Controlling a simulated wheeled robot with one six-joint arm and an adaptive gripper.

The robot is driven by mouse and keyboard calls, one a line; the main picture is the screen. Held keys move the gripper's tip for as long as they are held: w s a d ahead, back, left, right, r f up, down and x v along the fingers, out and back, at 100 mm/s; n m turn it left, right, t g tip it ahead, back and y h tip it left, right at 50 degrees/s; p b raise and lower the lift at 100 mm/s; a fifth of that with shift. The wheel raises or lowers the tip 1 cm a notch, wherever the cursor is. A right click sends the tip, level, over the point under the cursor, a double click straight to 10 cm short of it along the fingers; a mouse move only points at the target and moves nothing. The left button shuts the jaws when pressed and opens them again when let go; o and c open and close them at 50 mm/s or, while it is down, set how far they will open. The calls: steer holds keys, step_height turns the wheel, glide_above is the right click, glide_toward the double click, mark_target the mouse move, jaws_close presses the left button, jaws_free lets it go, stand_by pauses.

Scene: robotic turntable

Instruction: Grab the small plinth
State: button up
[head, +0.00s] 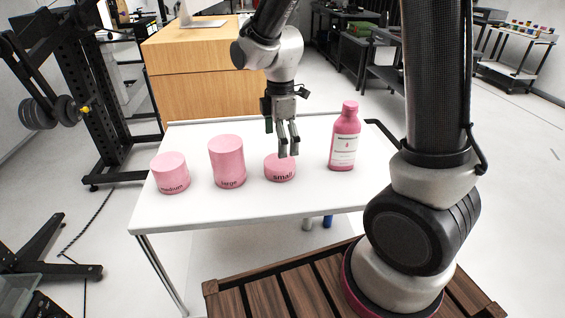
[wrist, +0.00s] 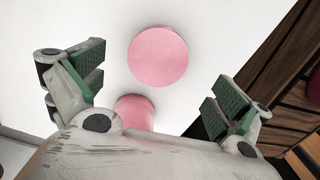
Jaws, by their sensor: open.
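The small plinth (head: 280,169) is a low pink cylinder marked "small" on the white table (head: 240,206). It stands upright between the large plinth and a pink bottle. My gripper (head: 289,152) is open and empty, pointing down over the small plinth; in the head view its fingertips overlap the plinth's back edge, and I cannot tell whether they touch it. In the wrist view the green-padded fingers (wrist: 158,85) are wide apart. A round pink top (wrist: 158,56) and a second pink shape (wrist: 133,112), partly hidden by my gripper, show there; I cannot tell which is which.
The taller large plinth (head: 227,162) stands to the left, and the medium plinth (head: 170,174) farther left. The pink bottle (head: 344,137) with a white label stands to the right. The table's front strip is clear. A wooden cabinet (head: 200,62) stands behind the table.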

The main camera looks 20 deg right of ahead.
mark_target(280, 161)
steer(key=shift+f+n, duration=0.4)
step_height(280, 161, down, 7)
steer(key=shift+w+a, duration=0.1)
steer(key=shift+a, duration=0.05)
steer(key=c, duration=1.1)
